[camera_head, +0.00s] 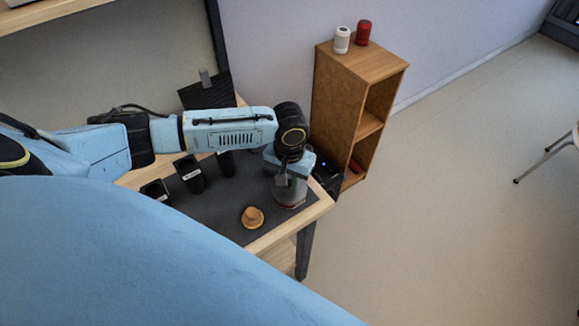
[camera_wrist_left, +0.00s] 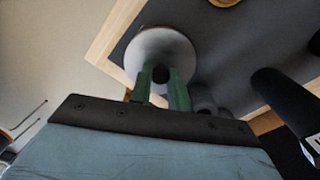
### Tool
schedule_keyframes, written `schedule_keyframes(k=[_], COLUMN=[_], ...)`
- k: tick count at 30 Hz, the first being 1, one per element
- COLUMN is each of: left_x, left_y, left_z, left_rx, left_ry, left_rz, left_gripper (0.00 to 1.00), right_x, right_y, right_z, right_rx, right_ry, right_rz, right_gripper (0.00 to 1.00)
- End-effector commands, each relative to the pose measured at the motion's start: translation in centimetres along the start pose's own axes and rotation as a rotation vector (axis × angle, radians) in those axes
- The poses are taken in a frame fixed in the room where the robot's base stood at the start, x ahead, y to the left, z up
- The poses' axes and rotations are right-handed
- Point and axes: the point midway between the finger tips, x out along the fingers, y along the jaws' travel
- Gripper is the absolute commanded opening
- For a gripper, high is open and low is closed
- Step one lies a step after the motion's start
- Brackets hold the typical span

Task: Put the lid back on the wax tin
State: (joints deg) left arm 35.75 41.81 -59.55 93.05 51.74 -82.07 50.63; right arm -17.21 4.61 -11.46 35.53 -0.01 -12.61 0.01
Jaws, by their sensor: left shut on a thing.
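My left gripper (camera_head: 286,184) is over the right end of the dark mat on the table, pointing down. Its green fingers (camera_wrist_left: 162,82) are shut on the grey round lid (camera_wrist_left: 160,45). In the head view the lid (camera_head: 290,195) shows as a grey disc under the gripper. A thin reddish edge (camera_head: 292,206) shows just below it and may be the wax tin, which is otherwise hidden. I cannot tell whether lid and tin touch. My right gripper is not in view.
An orange-brown rounded object (camera_head: 252,217) sits on the dark mat (camera_head: 222,212) near the table's front edge. Several black boxes with pale labels (camera_head: 190,173) stand to the left. A wooden shelf (camera_head: 346,110) bearing a white can (camera_head: 342,40) and a red can (camera_head: 364,33) stands behind.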

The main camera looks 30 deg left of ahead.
Motion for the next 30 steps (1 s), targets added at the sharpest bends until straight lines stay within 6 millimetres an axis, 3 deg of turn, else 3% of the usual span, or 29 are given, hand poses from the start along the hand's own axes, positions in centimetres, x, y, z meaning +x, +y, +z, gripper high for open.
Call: schedule_keyframes(k=[7,8,13,19,24,30], left_x=[0.02,0.02,0.01,0.01,0.01,0.01], left_y=[0.01,0.01,0.01,0.01,0.01,0.00], left_z=[0.00,0.00,0.00,-0.01,0.00,0.00], left_rx=[0.000,0.000,0.000,0.000,0.000,0.000], left_ry=[0.000,0.000,0.000,0.000,0.000,0.000], left_rz=[0.000,0.000,0.000,0.000,0.000,0.000], left_gripper=[0.00,0.21,0.43,0.43,0.65,0.65], right_x=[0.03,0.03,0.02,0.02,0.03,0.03], right_y=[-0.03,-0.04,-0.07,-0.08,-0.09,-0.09], right_z=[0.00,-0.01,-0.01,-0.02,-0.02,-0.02], right_rx=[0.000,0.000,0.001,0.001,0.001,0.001], right_ry=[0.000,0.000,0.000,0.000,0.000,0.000], right_rz=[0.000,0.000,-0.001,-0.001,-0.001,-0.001], right_gripper=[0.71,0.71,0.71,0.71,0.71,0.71])
